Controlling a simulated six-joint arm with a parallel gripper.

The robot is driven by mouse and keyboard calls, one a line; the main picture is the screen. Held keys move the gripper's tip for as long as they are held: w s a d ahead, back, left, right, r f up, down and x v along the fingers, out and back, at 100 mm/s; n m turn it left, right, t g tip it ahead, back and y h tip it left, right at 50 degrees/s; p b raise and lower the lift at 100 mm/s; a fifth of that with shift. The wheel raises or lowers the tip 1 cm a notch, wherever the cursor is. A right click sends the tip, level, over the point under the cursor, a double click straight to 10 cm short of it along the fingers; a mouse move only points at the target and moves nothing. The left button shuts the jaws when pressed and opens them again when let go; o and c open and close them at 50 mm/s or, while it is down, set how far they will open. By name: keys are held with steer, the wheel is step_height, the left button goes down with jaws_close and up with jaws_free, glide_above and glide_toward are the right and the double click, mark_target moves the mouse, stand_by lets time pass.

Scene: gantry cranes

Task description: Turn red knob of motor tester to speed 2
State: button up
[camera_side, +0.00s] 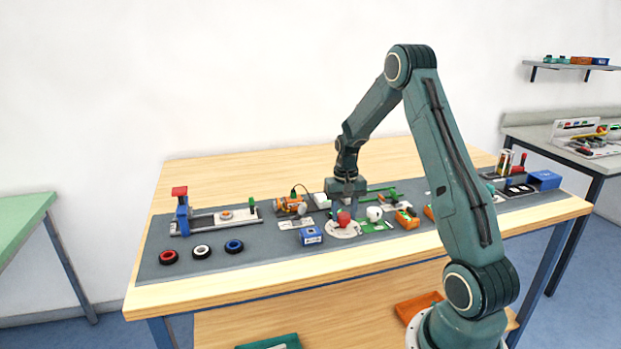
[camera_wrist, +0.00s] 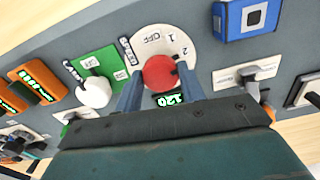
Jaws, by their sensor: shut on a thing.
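The red knob (camera_wrist: 160,72) sits on a round white dial plate (camera_wrist: 146,38) marked OFF, 1 and 2. A dark mark at the knob's upper right edge in the wrist view points roughly toward the 2. A small display with lit green digits (camera_wrist: 169,99) is beside the knob, too small to read surely. My gripper (camera_wrist: 160,78) is shut on the red knob, one finger on each side. In the side view my gripper (camera_side: 345,208) comes down over the red knob (camera_side: 344,218), partly hiding the dial plate.
A white knob (camera_wrist: 95,92) on a green plate (camera_wrist: 93,62) is close beside the dial. A blue box (camera_wrist: 226,22) stands on its other side. Orange units (camera_wrist: 35,83) and a grey switch (camera_wrist: 250,77) are nearby.

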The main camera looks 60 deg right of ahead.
mark_target(343, 216)
steer(key=o, duration=1)
steer(key=shift+c, duration=0.2)
steer(key=shift+r, duration=0.1)
step_height(343, 216, up, 14)
steer(key=shift+a, duration=0.1)
stand_by(0.3)
